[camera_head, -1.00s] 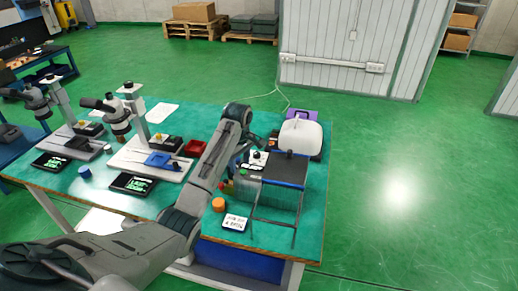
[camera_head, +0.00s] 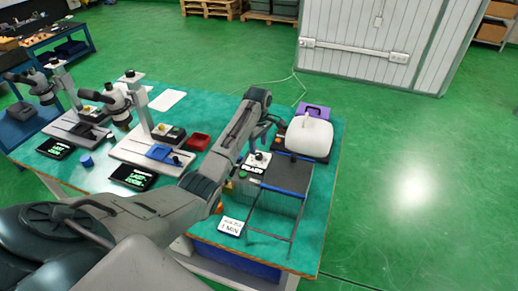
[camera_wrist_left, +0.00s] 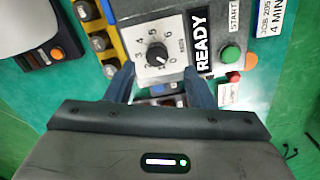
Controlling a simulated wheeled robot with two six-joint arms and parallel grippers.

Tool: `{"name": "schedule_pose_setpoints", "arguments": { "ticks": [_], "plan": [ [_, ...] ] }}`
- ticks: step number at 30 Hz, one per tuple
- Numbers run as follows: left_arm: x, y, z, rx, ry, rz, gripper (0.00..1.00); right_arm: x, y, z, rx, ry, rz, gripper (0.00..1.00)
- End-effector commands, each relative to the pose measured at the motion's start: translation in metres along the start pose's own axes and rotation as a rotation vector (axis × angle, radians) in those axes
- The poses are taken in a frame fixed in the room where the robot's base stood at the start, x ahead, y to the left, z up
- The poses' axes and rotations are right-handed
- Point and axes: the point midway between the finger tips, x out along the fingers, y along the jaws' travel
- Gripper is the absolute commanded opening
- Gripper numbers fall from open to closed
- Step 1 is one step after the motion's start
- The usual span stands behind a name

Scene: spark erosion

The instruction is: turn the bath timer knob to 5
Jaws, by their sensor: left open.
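The bath timer knob (camera_wrist_left: 157,54) is black and round on a white dial plate with printed numbers, in the left wrist view. Its pointer is too small to read surely. The dial is on the bath unit (camera_head: 290,172), beside the black READY display (camera_wrist_left: 202,40). My left gripper (camera_wrist_left: 160,88) is open, its two fingers below the knob in the picture, one to each side, with nothing between them. In the head view the left gripper (camera_head: 268,138) hangs over the rear of the bath unit, partly hidden by my arm. My right gripper is not in view.
Beside the display are a green button (camera_wrist_left: 230,54) and a red one (camera_wrist_left: 234,76). Microscopes (camera_head: 118,103) and a red tray (camera_head: 198,141) are to the left. A job card (camera_head: 230,226) lies in front.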

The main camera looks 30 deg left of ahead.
Motion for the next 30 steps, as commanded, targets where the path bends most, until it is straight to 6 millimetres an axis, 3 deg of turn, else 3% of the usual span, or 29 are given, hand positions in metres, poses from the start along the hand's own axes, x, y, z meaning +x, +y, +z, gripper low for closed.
{"name": "schedule_pose_setpoints", "arguments": {
  "ticks": [5,9,13,19,20,26,30],
  "plan": [
    [0.027,0.000,0.001,-0.001,-0.001,-0.003,0.49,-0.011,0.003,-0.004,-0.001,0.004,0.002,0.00],
    [0.041,0.000,0.000,-0.001,0.001,-0.001,0.49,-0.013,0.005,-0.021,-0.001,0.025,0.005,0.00],
    [0.046,0.000,0.000,0.000,0.001,0.000,0.49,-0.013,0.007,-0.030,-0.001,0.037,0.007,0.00],
    [0.046,0.000,0.000,0.000,0.001,0.001,0.49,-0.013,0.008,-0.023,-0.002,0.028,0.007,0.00],
    [0.046,0.000,0.000,0.000,0.001,0.001,0.47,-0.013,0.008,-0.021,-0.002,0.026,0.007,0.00],
    [0.046,0.000,0.000,0.000,0.001,0.001,0.07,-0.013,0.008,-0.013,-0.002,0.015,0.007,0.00],
    [0.046,0.000,0.000,0.002,0.001,0.001,0.04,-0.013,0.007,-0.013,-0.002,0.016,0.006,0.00]
  ]
}}
